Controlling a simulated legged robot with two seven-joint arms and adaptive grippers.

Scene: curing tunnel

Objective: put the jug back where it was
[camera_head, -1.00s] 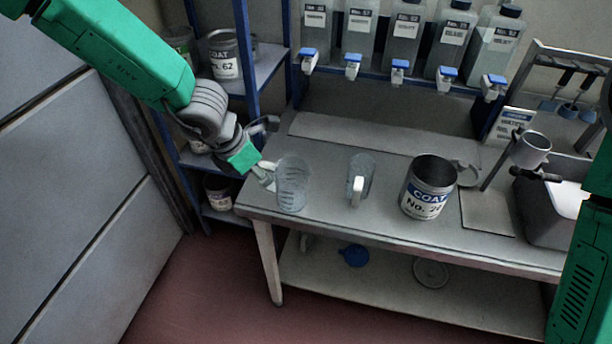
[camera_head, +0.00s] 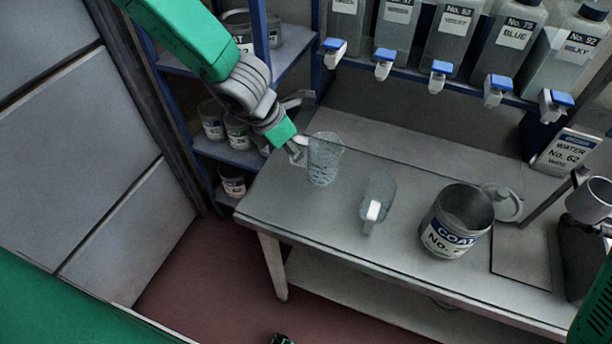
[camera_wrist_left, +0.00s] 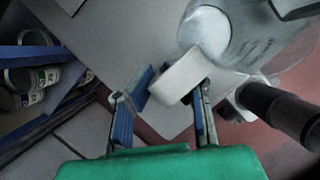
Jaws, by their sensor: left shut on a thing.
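A clear jug (camera_head: 324,160) is upright over the left end of the bench (camera_head: 420,175). My left gripper (camera_head: 299,150) is at its left side, shut on its white handle. In the left wrist view the handle (camera_wrist_left: 178,80) sits between the two fingers (camera_wrist_left: 163,112), and the clear jug body (camera_wrist_left: 245,45) fills the top right. I cannot tell whether the jug's base touches the bench. A second clear jug (camera_head: 380,196) with a white handle stands on the bench to the right. My right gripper is out of view.
A labelled coat tin (camera_head: 444,238) stands right of the second jug. Bottles with blue taps (camera_head: 440,78) line a rack above the bench's back. Shelves with tins (camera_head: 232,180) stand at the left. The bench's back strip is clear.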

